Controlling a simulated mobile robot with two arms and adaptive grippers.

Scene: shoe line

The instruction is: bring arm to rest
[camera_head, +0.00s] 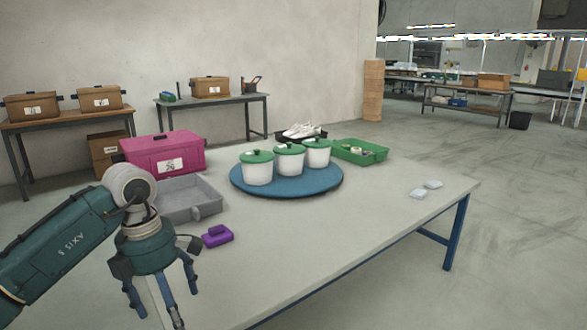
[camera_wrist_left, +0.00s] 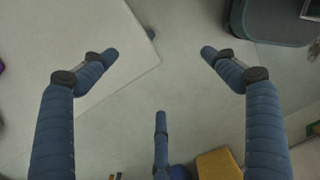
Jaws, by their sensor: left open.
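My left arm (camera_head: 62,245) comes in from the left in the head view. My left gripper (camera_head: 162,305) hangs fingers down at the near left edge of the table (camera_head: 330,235). Its fingers are spread and nothing is between them. In the left wrist view the left gripper (camera_wrist_left: 160,75) is open and empty, with the floor and a corner of the table (camera_wrist_left: 85,75) below. My right arm and gripper are not in view.
Close by on the table are a purple block (camera_head: 217,236), a grey tray (camera_head: 191,214) and a pink box (camera_head: 163,156).

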